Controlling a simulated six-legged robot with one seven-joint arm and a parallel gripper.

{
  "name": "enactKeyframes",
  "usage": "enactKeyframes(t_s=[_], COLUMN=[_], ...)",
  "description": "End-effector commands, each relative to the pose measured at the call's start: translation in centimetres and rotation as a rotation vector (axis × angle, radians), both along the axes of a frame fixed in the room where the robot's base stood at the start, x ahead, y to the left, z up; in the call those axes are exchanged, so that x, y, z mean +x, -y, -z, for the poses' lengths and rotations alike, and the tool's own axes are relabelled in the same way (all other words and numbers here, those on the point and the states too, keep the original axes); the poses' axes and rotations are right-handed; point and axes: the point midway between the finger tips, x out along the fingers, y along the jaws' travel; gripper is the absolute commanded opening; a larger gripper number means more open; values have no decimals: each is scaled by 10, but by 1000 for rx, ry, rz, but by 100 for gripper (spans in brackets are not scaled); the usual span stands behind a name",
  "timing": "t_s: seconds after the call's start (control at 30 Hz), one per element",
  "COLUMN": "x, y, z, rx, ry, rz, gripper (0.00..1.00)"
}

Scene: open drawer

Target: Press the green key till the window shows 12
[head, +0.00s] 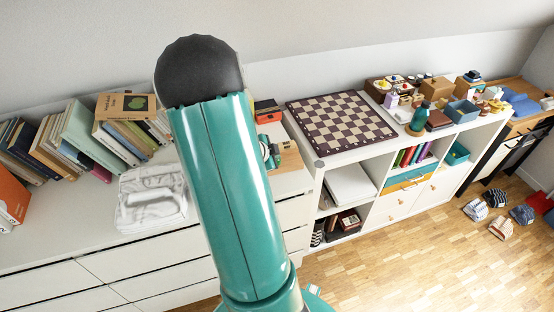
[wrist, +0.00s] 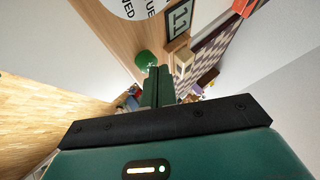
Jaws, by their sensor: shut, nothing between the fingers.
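The green key (wrist: 145,59) is a round green button on a wooden panel in the wrist view. The dark-framed window (wrist: 179,18) on the same panel reads 11. My gripper (wrist: 158,71) is shut and empty, its fingertips right by the near side of the green key. I cannot tell whether they touch it. In the head view my teal arm covers much of the middle, and part of a wooden board (head: 289,157) shows just right of it. The key and the window cannot be made out there.
A white dial (wrist: 140,6) with day names is on the panel. A chessboard (head: 340,122) lies to the right on the white shelf unit. Books (head: 82,135) and a folded white cloth (head: 150,198) are on the left.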

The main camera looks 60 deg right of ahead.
Motion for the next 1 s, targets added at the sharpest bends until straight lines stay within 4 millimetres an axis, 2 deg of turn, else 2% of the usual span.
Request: enactKeyframes(t_s=[1.0], x=[0], y=[0], z=[10], rx=[2], ry=[0], rz=[-1], gripper=[0])
